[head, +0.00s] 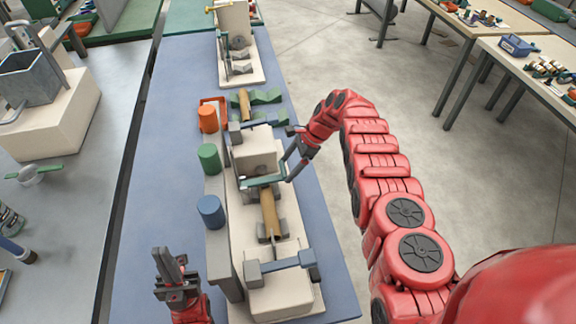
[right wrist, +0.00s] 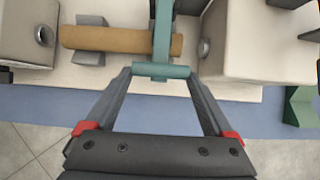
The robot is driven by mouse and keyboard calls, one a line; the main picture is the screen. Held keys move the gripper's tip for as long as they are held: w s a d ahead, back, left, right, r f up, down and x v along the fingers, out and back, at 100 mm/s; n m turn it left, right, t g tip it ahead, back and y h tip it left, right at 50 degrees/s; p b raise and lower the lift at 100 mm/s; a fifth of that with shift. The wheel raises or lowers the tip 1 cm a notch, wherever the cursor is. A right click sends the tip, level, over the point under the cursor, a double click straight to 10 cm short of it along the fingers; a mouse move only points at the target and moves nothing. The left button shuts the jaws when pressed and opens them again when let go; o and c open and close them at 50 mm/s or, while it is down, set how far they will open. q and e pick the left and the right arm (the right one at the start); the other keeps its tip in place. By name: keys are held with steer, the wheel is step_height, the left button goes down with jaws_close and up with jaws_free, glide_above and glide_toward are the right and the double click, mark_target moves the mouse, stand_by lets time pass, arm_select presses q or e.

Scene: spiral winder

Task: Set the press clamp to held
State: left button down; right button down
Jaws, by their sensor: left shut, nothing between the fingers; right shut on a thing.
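The press clamp appears to be the teal lever (head: 262,182) across the cream fixture. In the right wrist view its teal crossbar handle (right wrist: 163,70) sits between the fingertips, and its arm passes over one end of a brown cylinder (right wrist: 105,39). The cylinder also shows in the head view (head: 269,215), lying lengthwise between two cream blocks. My right gripper (head: 290,179) is shut on the teal handle at the fixture's right side; whether the lever presses on the cylinder is unclear. My left gripper (head: 170,272) is shut and empty, left of the fixture.
Orange (head: 207,118), green (head: 209,158) and blue (head: 210,211) cylinders stand in a row along the fixture's left side. A blue-grey lever (head: 280,264) lies across the near block (head: 285,291). Another cream machine (head: 238,40) stands behind. The blue tabletop (head: 165,150) is clear on the left.

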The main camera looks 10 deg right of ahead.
steer(key=shift+d+f, duration=0.15)
steer(key=shift+d, duration=0.1)
stand_by(0.4)
jaws_free()
steer(key=shift+d, duration=0.1)
steer(key=b+v, duration=0.2)
steer(key=v, duration=1.5)
steer(key=shift+s+d, duration=0.1)
steer(key=shift+s, duration=0.05)
